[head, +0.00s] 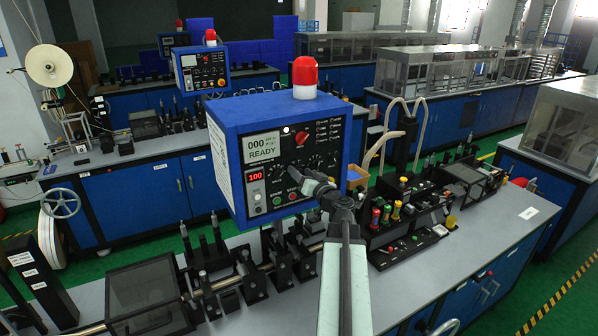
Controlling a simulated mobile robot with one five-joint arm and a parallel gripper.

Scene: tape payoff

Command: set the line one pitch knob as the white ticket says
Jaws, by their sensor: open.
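A blue control box (225,117) with a black front panel stands over the near bench. Its pale screen (262,146) reads READY, with 000 above. A red display (255,178) below reads 100. A row of small dark knobs (283,166) crosses the panel's middle; their lettering is too small to read, so I cannot tell which is the pitch knob. My gripper (306,180) is open in front of the lower panel and hides part of it. I cannot tell whether it touches a knob. A small white card (530,212) lies on the bench at right; its writing is unreadable.
A red lamp (304,76) tops the box. A black block (42,280) with white labels stands front left. A similar blue box (201,69) stands on the bench behind. Colored buttons (386,214) and machine parts crowd the bench right of my arm.

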